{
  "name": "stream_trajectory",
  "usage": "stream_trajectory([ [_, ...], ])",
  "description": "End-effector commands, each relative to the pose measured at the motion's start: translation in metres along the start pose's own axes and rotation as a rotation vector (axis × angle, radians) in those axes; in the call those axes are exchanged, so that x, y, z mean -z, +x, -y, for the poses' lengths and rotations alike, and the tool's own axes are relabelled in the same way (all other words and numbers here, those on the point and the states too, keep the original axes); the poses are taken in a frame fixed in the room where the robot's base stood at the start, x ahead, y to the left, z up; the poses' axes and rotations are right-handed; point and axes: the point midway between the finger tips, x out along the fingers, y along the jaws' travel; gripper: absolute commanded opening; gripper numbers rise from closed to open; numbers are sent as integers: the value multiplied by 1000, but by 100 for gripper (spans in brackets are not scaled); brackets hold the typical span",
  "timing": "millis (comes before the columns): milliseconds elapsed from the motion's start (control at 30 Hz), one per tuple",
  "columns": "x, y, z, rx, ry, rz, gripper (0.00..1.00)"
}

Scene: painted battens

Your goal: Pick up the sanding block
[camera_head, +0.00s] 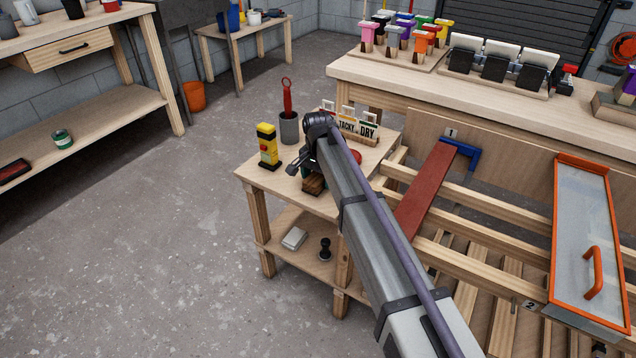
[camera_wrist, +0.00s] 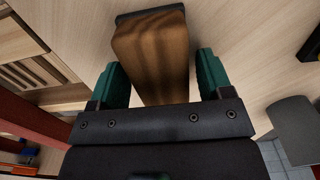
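The sanding block, with a brown wooden grip and a dark base, is on the small wooden side table (camera_head: 254,176), mostly behind my arm in the head view (camera_head: 314,185). In the wrist view the wooden grip (camera_wrist: 155,55) is between the two green fingers of my gripper (camera_wrist: 160,75). The fingers are apart, one on each side of the block, with a narrow gap showing on the right. Contact on the left is hard to tell. In the head view my gripper (camera_head: 310,173) is low over the table, largely hidden by my arm.
A yellow and black device (camera_head: 267,146) and a grey cup (camera_head: 289,128) with a red tool stand left of my gripper. A sign holder reading TACKY and DRY (camera_head: 357,128) stands behind. The rack with a red batten (camera_head: 427,190) is on the right.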

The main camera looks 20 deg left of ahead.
Motion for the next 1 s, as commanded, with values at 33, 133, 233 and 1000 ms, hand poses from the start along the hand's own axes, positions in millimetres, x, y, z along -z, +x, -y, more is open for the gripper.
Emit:
stream_trajectory([
  [33,0,0,0,0,0,0,68],
  [133,0,0,0,0,0,0,58],
  [233,0,0,0,0,0,0,49],
  [1000,0,-69,0,-1,0,1,26],
])
